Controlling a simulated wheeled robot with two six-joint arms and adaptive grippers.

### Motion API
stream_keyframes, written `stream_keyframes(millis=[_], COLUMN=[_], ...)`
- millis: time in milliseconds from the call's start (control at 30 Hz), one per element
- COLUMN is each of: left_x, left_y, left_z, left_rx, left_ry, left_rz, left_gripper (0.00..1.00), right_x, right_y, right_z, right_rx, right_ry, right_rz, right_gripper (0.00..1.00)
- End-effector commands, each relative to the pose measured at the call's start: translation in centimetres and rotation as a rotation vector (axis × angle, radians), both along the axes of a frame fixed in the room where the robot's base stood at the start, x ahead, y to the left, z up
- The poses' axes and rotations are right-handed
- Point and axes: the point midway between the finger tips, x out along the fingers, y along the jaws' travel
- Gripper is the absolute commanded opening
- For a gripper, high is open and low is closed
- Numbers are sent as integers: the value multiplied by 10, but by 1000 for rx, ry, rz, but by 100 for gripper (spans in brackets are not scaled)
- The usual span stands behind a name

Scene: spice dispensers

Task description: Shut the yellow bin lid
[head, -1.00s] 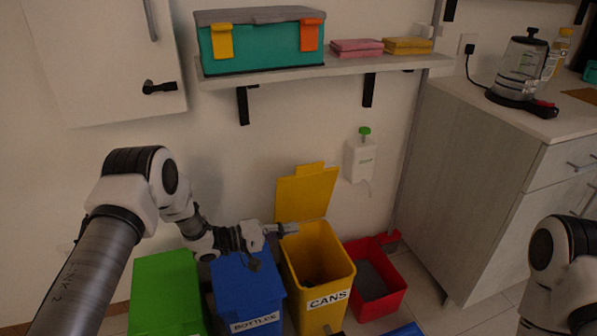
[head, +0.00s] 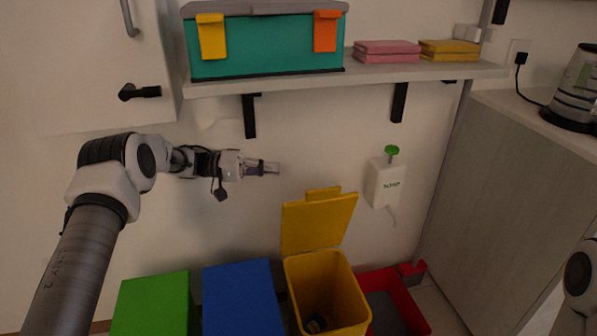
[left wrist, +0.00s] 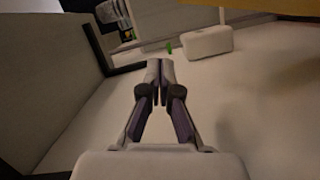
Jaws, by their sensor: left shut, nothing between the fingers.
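The yellow bin (head: 352,297) stands on the floor with its lid (head: 316,222) raised, leaning back near the wall. Something dark lies inside the bin. My left gripper (head: 276,168) is up and to the left of the lid, apart from it, at a height above the lid's top edge. It is shut and empty, pointing right. In the left wrist view the left gripper's fingers (left wrist: 160,80) are together. A yellow surface shows at the top right there; I cannot tell which thing it is. My right gripper is not in view; only part of my right arm shows at the right edge.
A blue bin (head: 240,295) and a green bin (head: 152,303) stand shut to the left. An open red bin (head: 412,306) is to the right. A soap dispenser (head: 386,184) hangs on the wall. A shelf (head: 440,76) holds a teal toolbox (head: 265,47) above.

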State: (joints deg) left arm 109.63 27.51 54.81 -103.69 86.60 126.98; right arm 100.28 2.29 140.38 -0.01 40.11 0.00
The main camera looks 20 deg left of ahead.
Motion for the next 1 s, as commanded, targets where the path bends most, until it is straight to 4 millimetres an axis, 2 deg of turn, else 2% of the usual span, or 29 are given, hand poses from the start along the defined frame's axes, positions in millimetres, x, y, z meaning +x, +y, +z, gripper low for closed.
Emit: stream_keyframes(millis=[467,600,700,1000], left_x=[33,13,5,0], left_y=[-92,-101,-106,-109], left_z=[-11,-16,-18,-18], left_rx=[1,-3,-2,-1], left_ry=[0,2,2,0], left_rz=[-3,0,0,0], left_gripper=[0,0,0,0], right_x=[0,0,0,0], right_y=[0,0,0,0], right_z=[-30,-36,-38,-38], right_rx=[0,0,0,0], right_ry=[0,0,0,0], right_rz=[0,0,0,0], right_gripper=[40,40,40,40])
